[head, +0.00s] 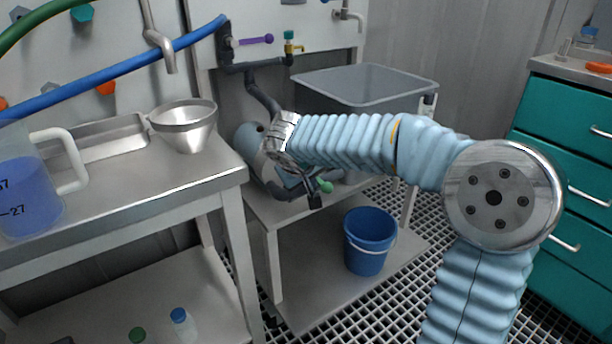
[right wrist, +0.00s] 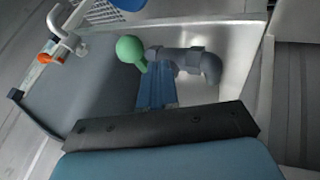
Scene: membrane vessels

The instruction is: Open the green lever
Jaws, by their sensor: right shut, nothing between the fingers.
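The green lever's round knob (head: 325,186) shows just beside my right gripper (head: 313,198), low on the membrane vessel's pipework. In the right wrist view the green knob (right wrist: 130,48) sits at the tip of the shut blue fingers (right wrist: 157,72), a little to their left. A dark grey valve and pipe elbow (right wrist: 190,60) lies just beyond the fingers. The fingers are closed with nothing between them. Whether they touch the lever is unclear. The grey vessel (head: 247,140) is partly hidden behind my right wrist. My left gripper is not in view.
A blue bucket (head: 370,240) stands on the low shelf below. A grey tub (head: 365,88) stands behind my right arm. A steel table (head: 130,215) with a funnel (head: 185,122) and jug (head: 30,195) is at left. Teal drawers (head: 570,140) stand at right.

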